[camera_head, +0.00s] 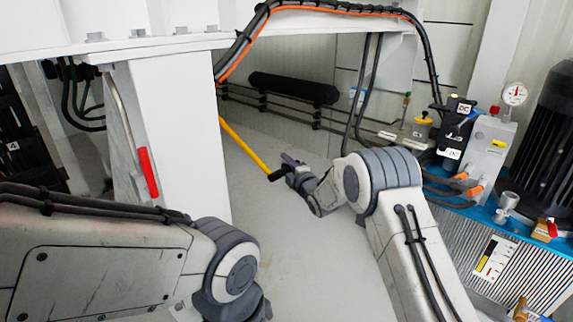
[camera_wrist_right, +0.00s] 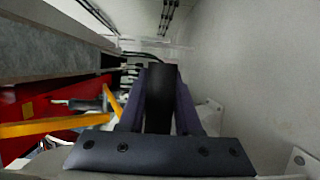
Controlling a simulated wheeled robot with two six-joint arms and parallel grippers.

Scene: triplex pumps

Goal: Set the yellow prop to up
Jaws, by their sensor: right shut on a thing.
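The yellow prop (camera_head: 243,143) is a thin yellow bar. In the head view it slants down to the right from beside the white post and ends in a black grip (camera_head: 278,173). My right gripper (camera_head: 288,167) is at that end, shut on the black grip. In the right wrist view the black grip (camera_wrist_right: 160,98) stands between the two dark fingers of the right gripper (camera_wrist_right: 160,85), which hide part of it. My left arm shows at the lower left of the head view, but its gripper is out of view.
A white post (camera_head: 180,140) with a red handle (camera_head: 148,172) stands left of the prop. A blue pump unit (camera_head: 485,215) with a gauge is at the right. Black and orange hoses (camera_head: 330,8) arch overhead. Bare grey floor (camera_head: 290,240) lies between my arms.

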